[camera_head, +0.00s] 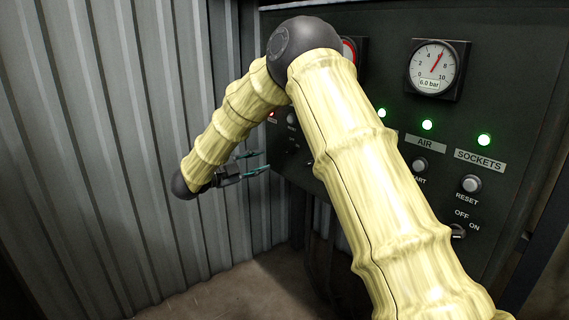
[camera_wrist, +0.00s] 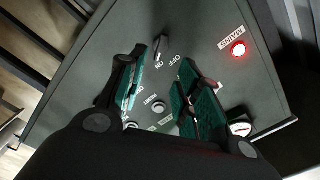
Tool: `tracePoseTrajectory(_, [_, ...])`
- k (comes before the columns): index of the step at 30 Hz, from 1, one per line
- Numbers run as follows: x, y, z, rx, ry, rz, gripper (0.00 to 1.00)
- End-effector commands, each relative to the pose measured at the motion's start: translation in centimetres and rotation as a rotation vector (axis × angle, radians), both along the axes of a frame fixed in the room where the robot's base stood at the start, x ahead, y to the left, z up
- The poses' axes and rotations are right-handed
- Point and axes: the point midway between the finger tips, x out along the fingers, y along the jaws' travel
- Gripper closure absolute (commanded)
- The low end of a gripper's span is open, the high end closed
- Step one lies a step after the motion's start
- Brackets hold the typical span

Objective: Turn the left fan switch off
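My gripper (camera_head: 266,161) is at the left edge of the dark control panel (camera_head: 508,80) in the head view, its teal-padded fingers apart and empty. In the wrist view the gripper (camera_wrist: 162,82) is open toward the panel. A small lever switch (camera_wrist: 160,46) with OFF and ON labels shows just beyond the fingertips, apart from them as far as I can tell. Its setting is unclear, and no fan label is readable on it. My arm hides much of the panel's left part in the head view.
A red MAINS lamp (camera_wrist: 238,48) glows right of the fingers, and round buttons (camera_wrist: 158,106) show between them. Green lamps, AIR and SOCKETS labels and a pressure gauge (camera_head: 435,66) are on the panel. A corrugated metal wall (camera_head: 120,130) stands to the left.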

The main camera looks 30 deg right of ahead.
Motion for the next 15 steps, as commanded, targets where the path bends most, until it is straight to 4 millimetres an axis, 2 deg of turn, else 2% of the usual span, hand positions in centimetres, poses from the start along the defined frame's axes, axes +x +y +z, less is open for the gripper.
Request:
tracePoseTrajectory(5, [0.0,-1.2,0.2,0.003,-0.008,-0.013,0.66])
tracePoseTrajectory(15, [0.4,-6.5,0.1,0.003,-0.007,-0.010,0.66])
